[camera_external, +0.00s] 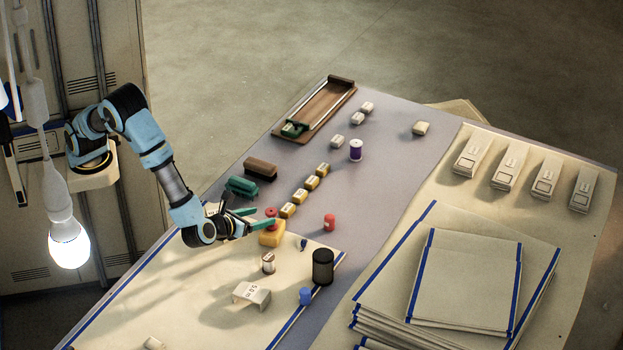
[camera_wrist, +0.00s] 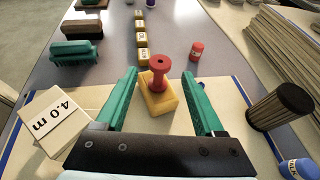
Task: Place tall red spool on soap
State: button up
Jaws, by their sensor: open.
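The tall red spool (camera_external: 271,214) stands upright on top of the yellow soap block (camera_external: 271,239). In the wrist view the spool (camera_wrist: 159,75) has a wide top flange, and the soap (camera_wrist: 160,104) shows beneath it. My gripper (camera_external: 258,217) is open, with its green fingers apart. In the wrist view the fingers of my gripper (camera_wrist: 160,80) lie left and right of the spool, with clear gaps on both sides. Neither finger appears to touch it.
A row of yellow blocks (camera_external: 312,182) runs behind. Green (camera_external: 242,187) and brown (camera_external: 260,169) brushes lie to the left.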

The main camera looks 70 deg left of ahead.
jog(key=shift+v, duration=1.7)
jog(key=s+a+r+n+g+p, duration=0.15)
jog(key=a+n+g, duration=0.3)
jog(key=a, duration=0.55)
jog(key=a+r+n+g+p, duration=0.15)
jog(key=a+n+g, duration=0.35)
jog(key=a, duration=0.5)
jog(key=s+a+r+n+h+p, duration=0.2)
jog(key=s+a+r+n+h, duration=0.1)
jog(key=a+n, duration=0.4)
jog(key=s+a+r+n+h+p, duration=0.3)
jog(key=s+a+n, duration=0.4)
jog(key=n, duration=0.4)
jog(key=shift+a+r+n+h, duration=0.2)
jog(key=shift+n+h, duration=0.15)
jog(key=shift+h, duration=0.55)
